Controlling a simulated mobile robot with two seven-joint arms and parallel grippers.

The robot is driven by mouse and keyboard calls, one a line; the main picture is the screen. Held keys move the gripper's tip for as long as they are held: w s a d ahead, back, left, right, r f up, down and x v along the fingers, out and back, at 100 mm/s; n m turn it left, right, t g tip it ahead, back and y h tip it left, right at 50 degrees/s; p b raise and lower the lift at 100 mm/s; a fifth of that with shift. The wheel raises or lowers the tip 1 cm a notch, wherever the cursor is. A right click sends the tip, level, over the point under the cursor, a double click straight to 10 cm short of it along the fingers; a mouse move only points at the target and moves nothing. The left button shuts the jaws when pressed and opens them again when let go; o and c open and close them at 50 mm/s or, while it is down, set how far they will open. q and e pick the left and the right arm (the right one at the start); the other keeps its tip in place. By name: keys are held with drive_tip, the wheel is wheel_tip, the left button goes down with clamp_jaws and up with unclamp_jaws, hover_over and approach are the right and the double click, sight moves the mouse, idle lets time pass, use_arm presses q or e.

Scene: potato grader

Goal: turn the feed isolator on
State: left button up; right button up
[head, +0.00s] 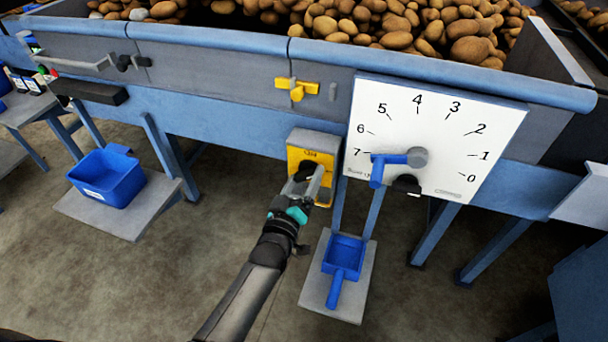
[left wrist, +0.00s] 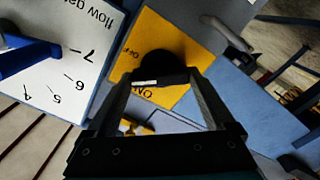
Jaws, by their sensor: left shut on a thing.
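The feed isolator is a grey box with a yellow plate (head: 325,160) and a black rotary knob (head: 304,171), below the blue hopper's edge. The plate (left wrist: 190,97) and knob (left wrist: 162,64) also show in the left wrist view. There the knob's black grip bar lies across between my fingers, with a white mark at its left end. The mark is close to the ON lettering; OFF is farther up the plate. My left gripper (head: 307,182) is shut on the knob, and its fingers show in the left wrist view (left wrist: 162,84). My right gripper is not in view.
Right of the isolator is a white dial board (head: 450,130) numbered 0 to 7, with a blue lever (head: 385,165). A yellow handle (head: 297,88) sits above. A blue scoop (head: 343,258) and a blue bin (head: 107,178) rest on low platforms. Potatoes fill the hopper.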

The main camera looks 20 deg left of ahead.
use_arm(q)
drive_tip(key=n, duration=0.6)
drive_tip(key=shift+f, duration=0.15)
drive_tip(key=n, duration=0.4)
drive_tip(key=shift+n, duration=0.3)
idle(0.3)
drive_tip(key=o, duration=1.1)
drive_tip(key=shift+s, duration=0.15)
